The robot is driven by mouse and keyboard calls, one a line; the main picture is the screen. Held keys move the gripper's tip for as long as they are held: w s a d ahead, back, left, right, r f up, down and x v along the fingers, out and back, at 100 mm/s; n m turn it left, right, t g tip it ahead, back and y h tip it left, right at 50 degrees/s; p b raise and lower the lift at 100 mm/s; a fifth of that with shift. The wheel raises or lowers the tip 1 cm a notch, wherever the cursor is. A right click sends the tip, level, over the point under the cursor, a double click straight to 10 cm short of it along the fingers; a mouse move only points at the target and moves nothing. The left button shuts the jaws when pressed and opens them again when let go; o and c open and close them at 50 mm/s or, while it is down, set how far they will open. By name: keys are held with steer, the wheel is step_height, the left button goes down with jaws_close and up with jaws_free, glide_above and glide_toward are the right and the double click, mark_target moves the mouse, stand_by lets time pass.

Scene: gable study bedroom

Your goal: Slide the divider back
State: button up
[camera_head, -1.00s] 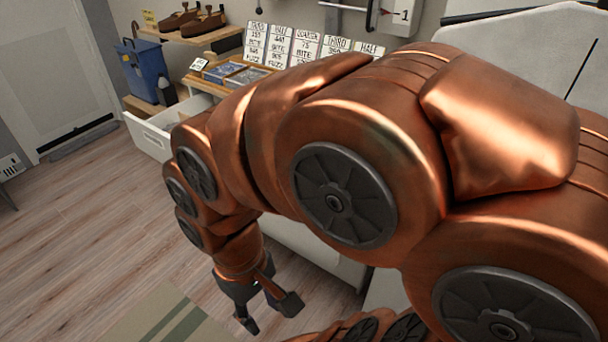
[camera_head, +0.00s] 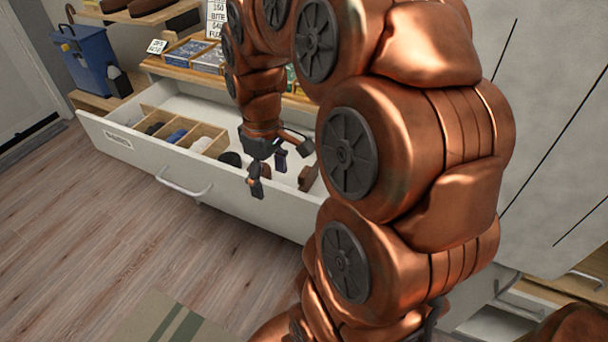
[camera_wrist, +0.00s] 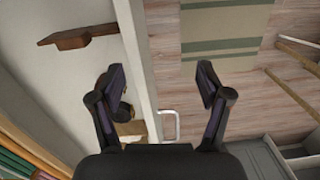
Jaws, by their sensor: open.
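The white drawer (camera_head: 235,204) is pulled open. Inside its left part is a wooden tray (camera_head: 206,131) split into compartments. A brown wooden piece (camera_head: 309,178) lies in the drawer right of my gripper (camera_head: 278,168); a brown wooden piece (camera_wrist: 72,39) also shows at the upper left of the wrist view. I cannot tell which wooden part is the divider. My gripper is open and empty, pointing down above the drawer's front edge. In the wrist view its left finger is over the drawer interior and its right finger over the floor side.
The drawer's handle (camera_head: 184,188) sticks out in front. Dark and blue items lie in the tray. A wooden shelf (camera_head: 178,70) with boxes stands above the drawer's back. A blue bin (camera_head: 84,62) is at the left. The wood floor (camera_head: 90,220) in front is clear, with a striped rug (camera_head: 160,322).

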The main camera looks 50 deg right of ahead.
steer(key=b, duration=0.1)
glide_above(305, 171)
step_height(305, 171, down, 3)
steer(key=shift+r+n+t, duration=0.1)
steer(key=shift+n+t, duration=0.2)
steer(key=shift+n, duration=0.1)
steer(key=shift+f, duration=3.85)
steer(key=shift+c, duration=0.2)
jaws_close()
